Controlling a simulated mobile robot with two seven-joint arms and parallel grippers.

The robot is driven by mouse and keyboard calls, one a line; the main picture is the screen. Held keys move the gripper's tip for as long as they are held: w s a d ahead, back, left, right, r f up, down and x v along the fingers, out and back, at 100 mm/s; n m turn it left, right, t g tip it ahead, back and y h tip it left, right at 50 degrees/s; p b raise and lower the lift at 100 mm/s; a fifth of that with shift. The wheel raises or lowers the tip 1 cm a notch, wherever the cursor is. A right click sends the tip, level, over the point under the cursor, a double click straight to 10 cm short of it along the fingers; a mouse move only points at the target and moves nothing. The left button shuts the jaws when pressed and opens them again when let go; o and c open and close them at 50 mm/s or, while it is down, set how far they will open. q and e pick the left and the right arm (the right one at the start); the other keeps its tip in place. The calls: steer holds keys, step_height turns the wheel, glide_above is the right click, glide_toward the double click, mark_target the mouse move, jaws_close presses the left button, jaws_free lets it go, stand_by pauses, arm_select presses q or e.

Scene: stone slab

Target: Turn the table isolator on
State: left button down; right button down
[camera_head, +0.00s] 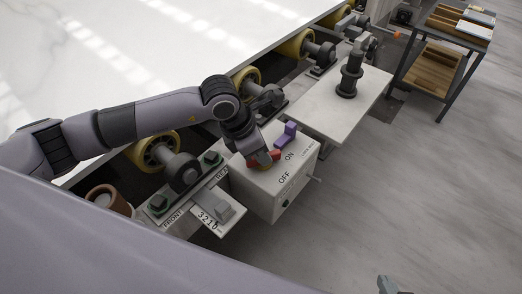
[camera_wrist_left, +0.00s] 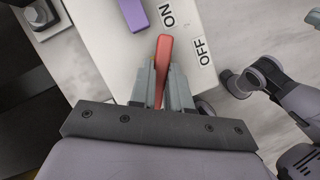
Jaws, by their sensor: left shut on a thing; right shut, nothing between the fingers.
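The isolator box (camera_head: 272,196) is a pale box with ON and OFF labels on its top. Its red handle (camera_head: 275,154) lies between the fingers of my left gripper (camera_head: 259,162). In the left wrist view, the left gripper (camera_wrist_left: 163,88) is shut on the red handle (camera_wrist_left: 164,52). The handle's free end points between the ON label (camera_wrist_left: 168,17) and the OFF label (camera_wrist_left: 202,52), closer to ON. The handle's pivot is hidden by the fingers. My right gripper (camera_head: 388,286) shows only partly at the bottom edge, shut and away from the box.
A purple piece (camera_head: 287,134) stands on the box beside the handle. Yellow rollers (camera_head: 155,150) line the white slab (camera_head: 120,60). A pale plate with a dark post (camera_head: 349,76) is behind the box.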

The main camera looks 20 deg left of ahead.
arm_select(q)
steer(key=n+y, duration=0.1)
steer(key=n, duration=0.2)
steer(key=n+t+y+b, duration=0.1)
steer(key=n, duration=0.2)
steer(key=shift+d+b, duration=0.15)
steer(key=shift+b, duration=0.15)
steer(key=shift+n+t, duration=0.3)
steer(key=c, duration=1.1)
jaws_free()
steer(key=shift+s, duration=0.1)
steer(key=shift+r, duration=0.1)
steer(key=shift+v, duration=3.55)
